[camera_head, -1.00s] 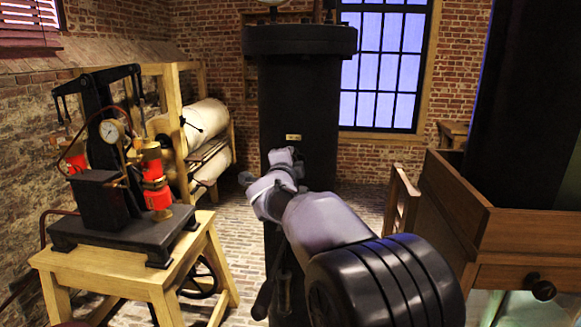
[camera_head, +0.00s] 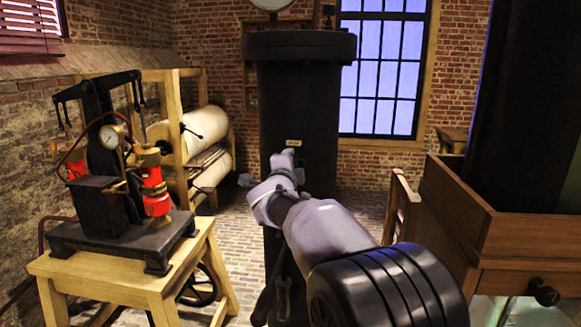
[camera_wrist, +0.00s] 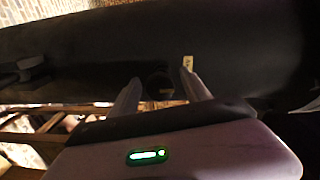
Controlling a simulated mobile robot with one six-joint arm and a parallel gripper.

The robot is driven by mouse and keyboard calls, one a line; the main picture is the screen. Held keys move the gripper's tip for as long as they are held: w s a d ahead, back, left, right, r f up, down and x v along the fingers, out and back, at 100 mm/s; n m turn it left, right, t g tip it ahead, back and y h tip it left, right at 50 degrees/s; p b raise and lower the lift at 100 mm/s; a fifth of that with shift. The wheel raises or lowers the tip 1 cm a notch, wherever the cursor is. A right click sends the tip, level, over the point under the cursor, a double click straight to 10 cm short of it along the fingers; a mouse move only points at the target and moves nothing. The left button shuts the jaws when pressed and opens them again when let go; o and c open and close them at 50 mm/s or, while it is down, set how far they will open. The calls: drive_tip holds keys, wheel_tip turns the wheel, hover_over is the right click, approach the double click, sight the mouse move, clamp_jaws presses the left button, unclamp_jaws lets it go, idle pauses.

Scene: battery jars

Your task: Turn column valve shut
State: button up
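The column (camera_head: 300,85) is a tall black cylinder with a wide flanged top, standing in the middle of the head view. A small brass plate (camera_head: 293,142) is on its front; a similar plate shows in the wrist view (camera_wrist: 188,63). My gripper (camera_head: 286,157) is in front of the column, just below the plate. In the wrist view its two fingers (camera_wrist: 160,82) are apart. A dark round knob-like part (camera_wrist: 158,84), perhaps the valve, shows between them. Contact with it cannot be made out. My wrist hides this part in the head view.
A yellow wooden stand (camera_head: 150,285) with a black press and red cylinders is at the left. A wooden frame with white rolls (camera_head: 205,122) is behind it. A wooden cabinet (camera_head: 525,235) closes off the right. Brick floor (camera_head: 240,235) shows between stand and column.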

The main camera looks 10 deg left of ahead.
drive_tip(key=s+r, duration=0.1)
drive_tip(key=s, duration=1.6)
drive_tip(key=shift+s+a+r+b, duration=0.2)
drive_tip(key=shift+a+b, duration=0.1)
drive_tip(key=shift+b, duration=0.15)
